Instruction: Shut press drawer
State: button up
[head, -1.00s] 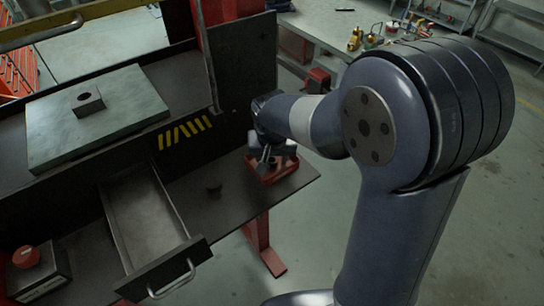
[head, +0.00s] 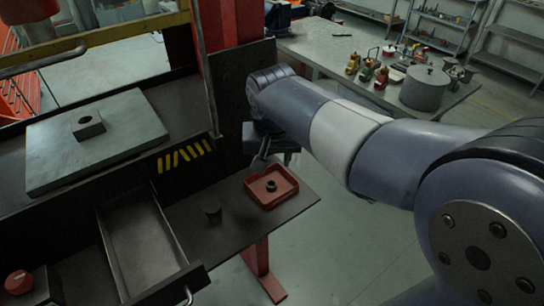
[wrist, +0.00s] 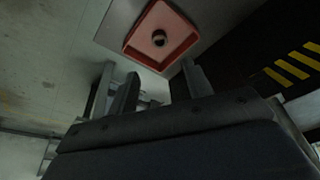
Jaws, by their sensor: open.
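The press drawer (head: 150,252) is a grey metal tray, pulled open below the press bed at the lower left of the head view. Its front and handle (head: 186,296) reach the bottom edge of the picture. My gripper (head: 262,160) is to the right of the drawer, above the shelf and behind a red tray, apart from the drawer. In the wrist view my gripper (wrist: 160,76) shows two spread fingers with nothing between them. The drawer is not in the wrist view.
The red tray (head: 285,190), holding a small dark ring (head: 271,186), sits on the dark shelf (head: 245,222). A small dark part (head: 213,215) lies near the drawer. A red button box (head: 20,283) is at lower left. A workbench (head: 320,45) stands behind.

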aim_at(148, 266)
jog(key=u, duration=2.15)
jog(key=k+l+u, duration=0.15)
jog(key=k+l, duration=0.05)
jog(key=l, duration=0.1)
